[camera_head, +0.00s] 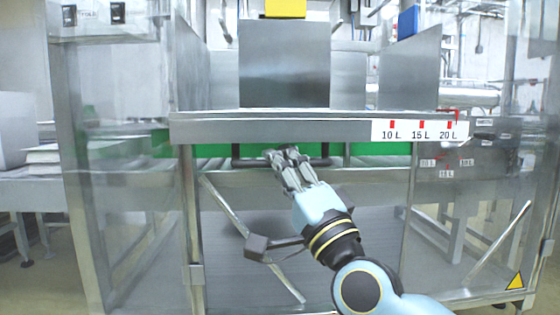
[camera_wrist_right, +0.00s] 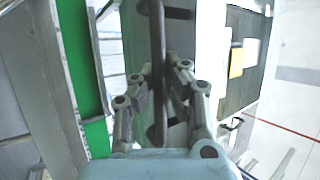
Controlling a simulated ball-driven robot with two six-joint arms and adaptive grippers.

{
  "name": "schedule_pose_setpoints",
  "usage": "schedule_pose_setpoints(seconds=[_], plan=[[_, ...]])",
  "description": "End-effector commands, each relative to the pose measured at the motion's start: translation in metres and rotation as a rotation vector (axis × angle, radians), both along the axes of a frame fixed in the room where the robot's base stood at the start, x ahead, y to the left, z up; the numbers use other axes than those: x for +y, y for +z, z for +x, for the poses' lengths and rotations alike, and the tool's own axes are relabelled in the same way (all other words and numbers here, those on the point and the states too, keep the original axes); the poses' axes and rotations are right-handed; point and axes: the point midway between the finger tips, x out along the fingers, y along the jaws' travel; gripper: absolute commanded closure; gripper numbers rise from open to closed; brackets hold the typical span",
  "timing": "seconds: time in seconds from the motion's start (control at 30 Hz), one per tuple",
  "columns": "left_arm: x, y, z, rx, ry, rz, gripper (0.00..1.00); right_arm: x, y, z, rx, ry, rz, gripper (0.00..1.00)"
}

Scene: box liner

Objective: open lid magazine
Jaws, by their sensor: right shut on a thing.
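A dark bar handle (camera_head: 238,158) runs across under the front edge of the steel machine (camera_head: 270,127). It also shows in the right wrist view (camera_wrist_right: 157,40), where it runs upright between the fingers. My right gripper (camera_head: 280,156) is shut on this handle near its middle; in the right wrist view its fingers (camera_wrist_right: 160,85) lie on both sides of the bar. The fingers hide part of the handle in the head view. I cannot tell from these frames how far the magazine lid is open. My left gripper is in neither view.
An upright steel plate (camera_head: 285,65) stands behind the front edge. A scale label (camera_head: 418,131) is on the right of the edge. A green belt (camera_head: 210,150) runs behind the handle. Transparent panels and steel posts (camera_head: 192,220) stand at the sides.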

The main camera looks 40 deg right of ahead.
Motion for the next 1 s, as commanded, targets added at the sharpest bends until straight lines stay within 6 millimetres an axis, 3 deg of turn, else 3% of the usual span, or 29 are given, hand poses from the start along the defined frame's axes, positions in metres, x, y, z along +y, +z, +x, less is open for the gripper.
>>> schedule_pose_setpoints(seconds=[0.5, 0.53, 0.63, 1.0], plan=[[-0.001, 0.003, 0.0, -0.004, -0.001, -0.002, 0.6, 0.004, -0.004, -0.005, 0.009, 0.0, -0.003, 1.0], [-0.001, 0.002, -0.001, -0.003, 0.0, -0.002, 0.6, 0.004, -0.004, -0.005, 0.009, 0.0, -0.003, 0.9], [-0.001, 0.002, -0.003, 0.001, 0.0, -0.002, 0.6, 0.004, -0.003, -0.005, 0.008, 0.001, -0.002, 0.77], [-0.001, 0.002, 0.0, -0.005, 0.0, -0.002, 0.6, 0.004, -0.006, -0.012, 0.006, -0.001, 0.0, 0.77]])
